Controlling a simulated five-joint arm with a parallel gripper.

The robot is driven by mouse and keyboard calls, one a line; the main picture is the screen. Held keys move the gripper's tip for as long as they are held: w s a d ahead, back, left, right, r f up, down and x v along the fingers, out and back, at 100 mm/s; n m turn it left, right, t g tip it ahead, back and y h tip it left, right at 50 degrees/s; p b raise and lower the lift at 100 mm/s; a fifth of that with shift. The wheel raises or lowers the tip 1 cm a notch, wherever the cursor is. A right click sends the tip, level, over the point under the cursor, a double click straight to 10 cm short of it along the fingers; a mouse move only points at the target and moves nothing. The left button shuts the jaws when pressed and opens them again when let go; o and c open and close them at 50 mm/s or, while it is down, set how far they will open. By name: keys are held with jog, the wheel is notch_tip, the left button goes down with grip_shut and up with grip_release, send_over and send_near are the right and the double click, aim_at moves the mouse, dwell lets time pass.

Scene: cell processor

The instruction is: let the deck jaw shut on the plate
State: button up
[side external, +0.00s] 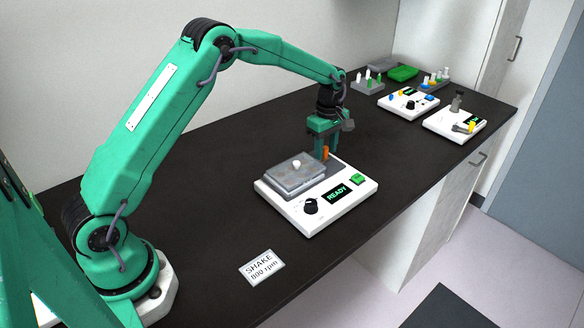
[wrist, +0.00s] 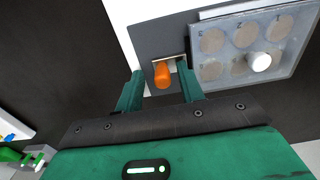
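The plate (wrist: 286,42) is a grey see-through block with round wells and a white knob on top. In the side view the plate (side external: 292,180) lies on the deck of a white shaker (side external: 283,214), whose display reads READY. The orange deck jaw lever (wrist: 162,76) stands beside the plate, and it also shows in the side view (side external: 326,153). My gripper (wrist: 160,88) is open, with one green finger on each side of the lever and a visible gap to each. Whether the jaw touches the plate cannot be told.
A card (side external: 262,266) reading SHAKE 800 rpm lies on the black bench near the front. A black knob (side external: 311,206) and green button (side external: 357,179) are on the shaker. Two more white devices (side external: 408,103) (side external: 455,124) and a tube rack (side external: 368,84) stand at the far end.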

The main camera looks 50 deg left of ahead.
aim_at(326, 147)
jog(key=shift+r, duration=3)
